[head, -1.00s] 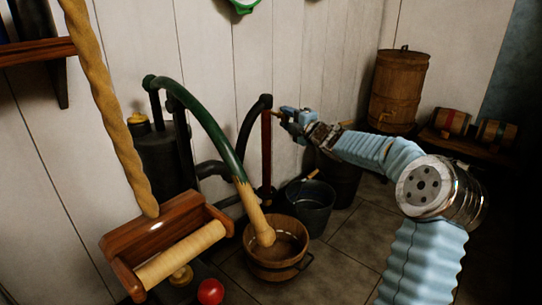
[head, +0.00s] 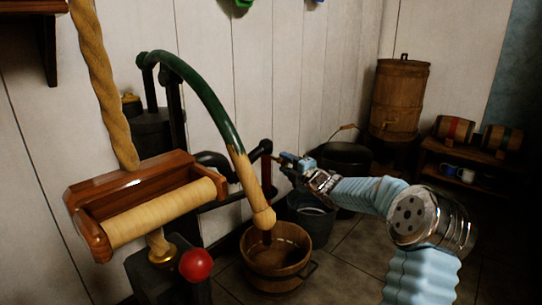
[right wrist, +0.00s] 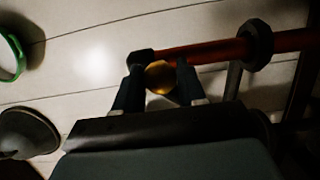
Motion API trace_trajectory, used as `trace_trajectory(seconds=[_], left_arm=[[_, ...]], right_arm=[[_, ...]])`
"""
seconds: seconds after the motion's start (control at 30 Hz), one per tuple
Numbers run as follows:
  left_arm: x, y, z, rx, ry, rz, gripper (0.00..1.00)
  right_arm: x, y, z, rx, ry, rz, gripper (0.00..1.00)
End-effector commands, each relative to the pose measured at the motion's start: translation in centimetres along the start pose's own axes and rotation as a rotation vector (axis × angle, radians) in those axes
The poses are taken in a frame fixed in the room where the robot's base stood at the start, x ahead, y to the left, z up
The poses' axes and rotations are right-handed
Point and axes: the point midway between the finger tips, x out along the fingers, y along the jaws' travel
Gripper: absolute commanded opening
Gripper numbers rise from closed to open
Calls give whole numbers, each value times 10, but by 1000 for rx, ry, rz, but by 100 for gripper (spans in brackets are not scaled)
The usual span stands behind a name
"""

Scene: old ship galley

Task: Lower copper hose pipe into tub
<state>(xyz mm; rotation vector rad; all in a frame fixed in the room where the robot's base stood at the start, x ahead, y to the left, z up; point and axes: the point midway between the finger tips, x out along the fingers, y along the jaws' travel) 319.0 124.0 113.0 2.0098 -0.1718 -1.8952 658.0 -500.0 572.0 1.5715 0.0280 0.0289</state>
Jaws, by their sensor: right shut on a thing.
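The hose pipe is a curved tube, green above and copper-tan at its lower end (head: 248,182), with a bulbous tip that overlaps the tub's back rim in the head view. A short dark piece shows below the tip. The round wooden tub (head: 294,280) stands on the floor. My right gripper (head: 284,162) is at an upright red bar (head: 266,172) behind the hose. In the right wrist view its fingers (right wrist: 160,82) are shut on a golden knob (right wrist: 159,76) beside the red bar (right wrist: 205,50). My left gripper is not in view.
A dark bucket (head: 310,219) stands beside the tub. A wooden roller holder (head: 128,181) with a rope and a red ball (head: 196,264) fill the near left. A wooden barrel (head: 399,95) and a low shelf (head: 470,170) stand at the back right. Tiled floor at right is open.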

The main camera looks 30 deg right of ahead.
Motion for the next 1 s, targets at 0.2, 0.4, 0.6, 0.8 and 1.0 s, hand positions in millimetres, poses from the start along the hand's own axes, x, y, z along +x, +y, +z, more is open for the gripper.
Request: trace_trajectory(seconds=[0.2, 0.4, 0.6, 0.8, 1.0], left_arm=[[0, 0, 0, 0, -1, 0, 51], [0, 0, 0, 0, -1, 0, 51], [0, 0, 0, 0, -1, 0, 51], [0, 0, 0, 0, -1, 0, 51], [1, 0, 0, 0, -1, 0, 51]], right_arm=[[1, -53, -3, 4, 5, -4, 14], [0, -99, -2, 3, 4, -5, 14], [1, -142, -3, 3, 5, -3, 14], [1, -158, -2, 1, 4, -1, 14], [0, -159, -3, 1, 5, -3, 45]])
